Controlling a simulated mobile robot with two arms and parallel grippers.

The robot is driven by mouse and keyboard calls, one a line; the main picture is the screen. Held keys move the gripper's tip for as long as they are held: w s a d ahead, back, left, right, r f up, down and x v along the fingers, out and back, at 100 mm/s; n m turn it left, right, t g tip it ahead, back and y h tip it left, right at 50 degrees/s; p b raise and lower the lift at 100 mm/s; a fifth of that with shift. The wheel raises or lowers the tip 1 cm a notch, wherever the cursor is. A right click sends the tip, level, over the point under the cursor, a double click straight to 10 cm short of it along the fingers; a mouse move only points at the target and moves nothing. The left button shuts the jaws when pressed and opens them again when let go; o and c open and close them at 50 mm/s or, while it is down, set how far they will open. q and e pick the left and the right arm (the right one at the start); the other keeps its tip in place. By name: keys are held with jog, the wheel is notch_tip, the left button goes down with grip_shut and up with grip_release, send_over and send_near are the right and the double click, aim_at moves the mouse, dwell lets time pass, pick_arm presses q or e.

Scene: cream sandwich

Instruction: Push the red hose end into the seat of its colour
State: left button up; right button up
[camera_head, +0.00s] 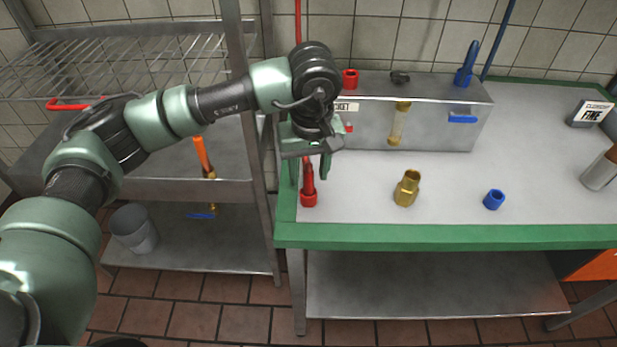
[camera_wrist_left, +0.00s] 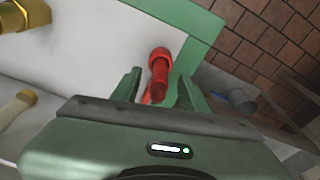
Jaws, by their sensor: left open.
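The red hose end (camera_head: 308,190) stands near the left front corner of the white worktop, its wider collar at the bottom. My left gripper (camera_head: 311,170) is open just above and around its upper part, and the head view does not show whether they touch. In the left wrist view the red hose end (camera_wrist_left: 160,67) lies between the two open fingers (camera_wrist_left: 160,90), with gaps on both sides. A red ring-shaped seat (camera_head: 350,79) is on top of the metal box, right of my wrist. My right gripper is not in view.
The metal box (camera_head: 440,128) stands along the back wall, with a blue fitting (camera_head: 464,77) on its top right. A brass fitting (camera_head: 407,188) and a blue collar (camera_head: 493,199) lie on the worktop. A sign block (camera_head: 590,113) stands at right. The worktop centre is mostly clear.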

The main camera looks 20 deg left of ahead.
pick_arm(q)
jog(key=r, duration=0.5)
jog(key=shift+s+d+r+b, duration=0.2)
jog(key=shift+s+b, duration=0.05)
jog(key=shift+b, duration=0.05)
jog(key=shift+s+f, duration=0.1)
